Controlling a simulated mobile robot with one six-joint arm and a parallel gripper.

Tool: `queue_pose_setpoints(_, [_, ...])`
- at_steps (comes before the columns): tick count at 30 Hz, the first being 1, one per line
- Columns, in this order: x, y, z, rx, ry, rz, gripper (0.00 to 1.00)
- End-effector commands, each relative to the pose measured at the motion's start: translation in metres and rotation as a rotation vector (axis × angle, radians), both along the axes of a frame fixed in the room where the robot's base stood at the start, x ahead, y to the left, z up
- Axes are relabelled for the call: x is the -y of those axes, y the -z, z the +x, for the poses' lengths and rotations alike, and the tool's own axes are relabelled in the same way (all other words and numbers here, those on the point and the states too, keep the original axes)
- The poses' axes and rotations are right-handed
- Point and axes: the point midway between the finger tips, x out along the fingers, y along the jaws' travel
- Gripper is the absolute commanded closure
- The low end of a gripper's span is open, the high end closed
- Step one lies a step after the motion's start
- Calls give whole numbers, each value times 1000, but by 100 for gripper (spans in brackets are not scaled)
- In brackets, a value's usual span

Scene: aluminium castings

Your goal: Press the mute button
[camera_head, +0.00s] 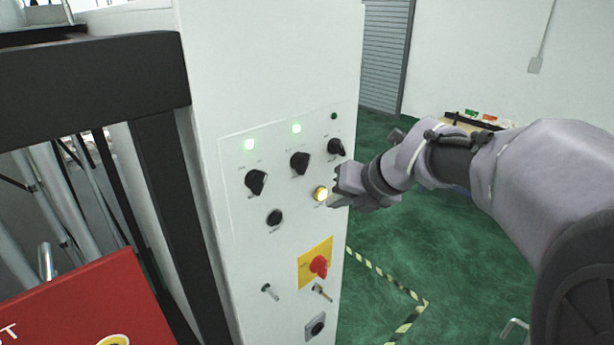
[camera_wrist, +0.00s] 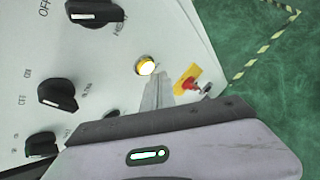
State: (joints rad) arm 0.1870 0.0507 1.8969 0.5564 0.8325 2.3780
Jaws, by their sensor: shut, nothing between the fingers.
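A round button lit yellow (camera_head: 321,193) is on the white control panel (camera_head: 235,185); it also shows in the wrist view (camera_wrist: 145,66). A round black button (camera_head: 274,217) is lower left of it. The button labels are too small to read, so I cannot tell which is marked mute. My gripper (camera_head: 335,194) is shut and empty, at the right side of the lit button. In the wrist view its fingertips (camera_wrist: 157,82) are just beside that button; I cannot tell whether they touch it.
A dark frame stands left; green floor is open at right.

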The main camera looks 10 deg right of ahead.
Motion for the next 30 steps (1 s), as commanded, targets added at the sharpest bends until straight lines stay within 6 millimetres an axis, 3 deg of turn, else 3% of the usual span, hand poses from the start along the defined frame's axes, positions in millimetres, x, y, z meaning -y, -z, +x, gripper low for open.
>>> queue_pose_setpoints(30, [-8, -1, 10, 0, 1, 1, 100])
